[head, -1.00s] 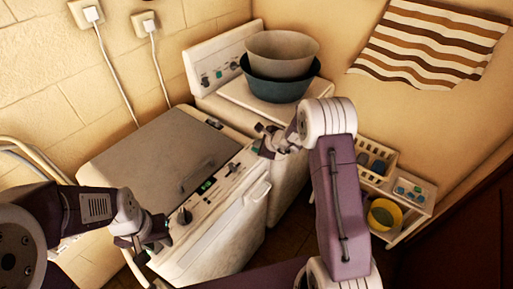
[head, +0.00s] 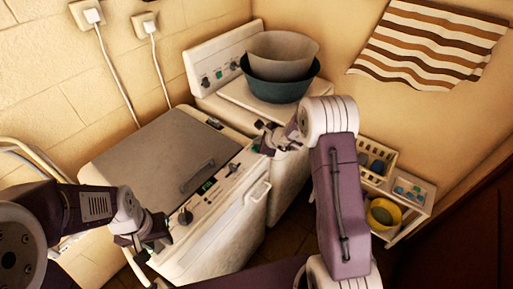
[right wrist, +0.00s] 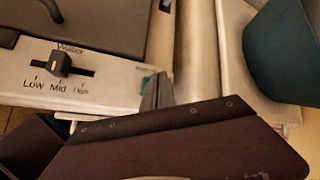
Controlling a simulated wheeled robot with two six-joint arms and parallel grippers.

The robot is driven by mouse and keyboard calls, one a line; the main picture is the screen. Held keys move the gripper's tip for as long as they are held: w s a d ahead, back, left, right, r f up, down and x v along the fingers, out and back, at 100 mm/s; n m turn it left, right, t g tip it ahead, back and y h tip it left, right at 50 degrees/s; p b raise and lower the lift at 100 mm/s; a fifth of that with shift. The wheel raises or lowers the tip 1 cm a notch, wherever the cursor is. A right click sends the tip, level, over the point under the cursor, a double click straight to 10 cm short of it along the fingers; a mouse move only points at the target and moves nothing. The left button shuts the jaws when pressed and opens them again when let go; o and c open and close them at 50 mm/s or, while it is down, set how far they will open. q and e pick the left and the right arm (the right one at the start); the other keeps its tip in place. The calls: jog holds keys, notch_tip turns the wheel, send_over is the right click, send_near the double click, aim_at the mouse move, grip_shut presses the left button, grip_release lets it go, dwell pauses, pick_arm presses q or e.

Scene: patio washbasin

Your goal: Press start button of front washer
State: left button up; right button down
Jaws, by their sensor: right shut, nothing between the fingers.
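The front washer (head: 225,225) is the nearer white machine with a grey lid (head: 160,150). Its control strip carries a dark round knob (head: 185,217), a small green-lit display (head: 207,186) and a slider, which shows in the right wrist view (right wrist: 62,64) above "Low", "Mid" and "High".
A second washer (head: 215,73) stands behind, with nested bowls (head: 280,65) on top. A low shelf (head: 408,205) with a basket and yellow bucket (head: 383,213) stands at right. Two plugged cords (head: 160,70) hang on the left wall.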

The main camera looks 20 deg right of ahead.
jog(key=shift+r+p, duration=1.85)
jog(key=shift+r, duration=0.7)
